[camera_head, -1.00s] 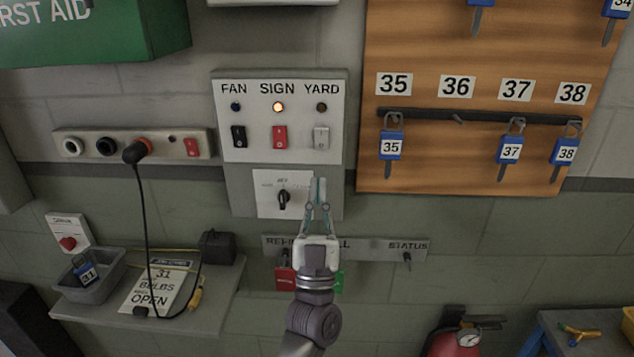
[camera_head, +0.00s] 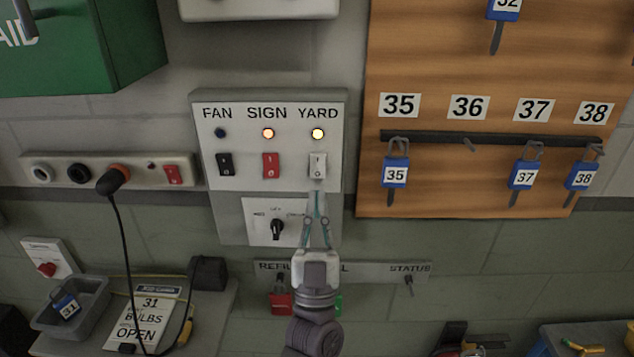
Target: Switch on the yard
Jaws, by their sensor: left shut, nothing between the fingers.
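The white panel (camera_head: 236,120) on the wall carries three labelled switches: FAN, SIGN and YARD. The YARD switch (camera_head: 317,165) is a light grey rocker, and the YARD lamp (camera_head: 318,134) above it is lit. The red SIGN switch (camera_head: 271,166) has a lit lamp (camera_head: 268,134). The black FAN switch (camera_head: 226,164) has a dark lamp (camera_head: 221,133). My left gripper (camera_head: 317,188) is shut and empty, pointing up, with its fingertips just below or at the YARD switch; I cannot tell if they touch. My right gripper does not show.
A rotary knob (camera_head: 277,229) is left of my fingers. A socket strip (camera_head: 134,176) with a plugged cable is at left. A wooden key board (camera_head: 460,60) with numbered blue tags hangs at right. A status rail (camera_head: 372,271) runs behind my gripper.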

